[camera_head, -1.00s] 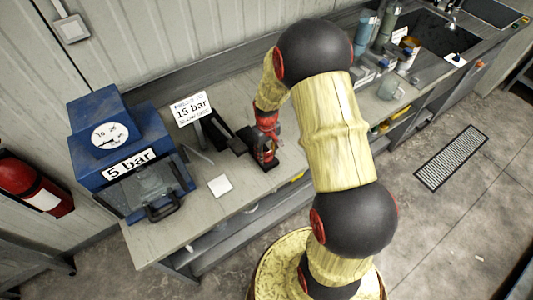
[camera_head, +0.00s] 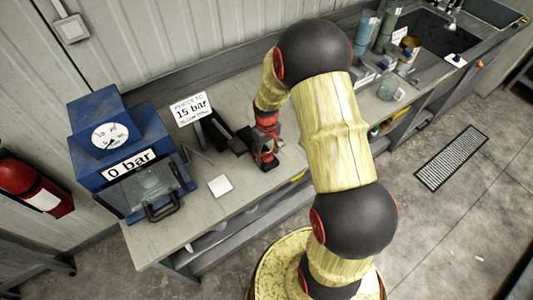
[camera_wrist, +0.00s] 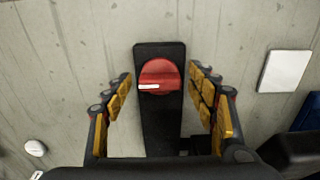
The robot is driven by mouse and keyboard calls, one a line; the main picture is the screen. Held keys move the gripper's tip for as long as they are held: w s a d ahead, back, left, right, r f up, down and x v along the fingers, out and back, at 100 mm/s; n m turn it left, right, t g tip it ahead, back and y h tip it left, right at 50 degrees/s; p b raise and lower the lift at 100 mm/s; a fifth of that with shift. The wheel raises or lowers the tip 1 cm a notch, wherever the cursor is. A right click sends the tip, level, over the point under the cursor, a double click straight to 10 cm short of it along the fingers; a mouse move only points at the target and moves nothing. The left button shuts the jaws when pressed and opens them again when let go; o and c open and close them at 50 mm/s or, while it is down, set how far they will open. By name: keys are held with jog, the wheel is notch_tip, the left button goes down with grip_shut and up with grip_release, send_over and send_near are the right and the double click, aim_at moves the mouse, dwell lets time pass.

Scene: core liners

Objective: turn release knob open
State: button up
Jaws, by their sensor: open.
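The red release knob (camera_wrist: 160,76) sits on a black base plate (camera_wrist: 160,120) on the bench, with a white mark pointing left in the wrist view. My gripper (camera_wrist: 160,88) is open, its yellow-padded fingers on either side of the knob with gaps showing. In the head view my gripper (camera_head: 266,155) is over the bench and hides the knob. The blue press (camera_head: 115,140) stands at the left with a round dial, and its label (camera_head: 129,164) reads "0 bar".
A sign (camera_head: 191,108) reading "15 bar" stands behind a black lever-like part (camera_head: 218,128). A white square (camera_head: 220,186) lies on the bench (camera_head: 232,210). Cups and a sink are at the upper right. A fire extinguisher (camera_head: 35,185) hangs at the left.

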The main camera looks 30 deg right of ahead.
aim_at(267, 153)
notch_tip(267, 153, up, 12)
dwell(0.6)
dwell(0.5)
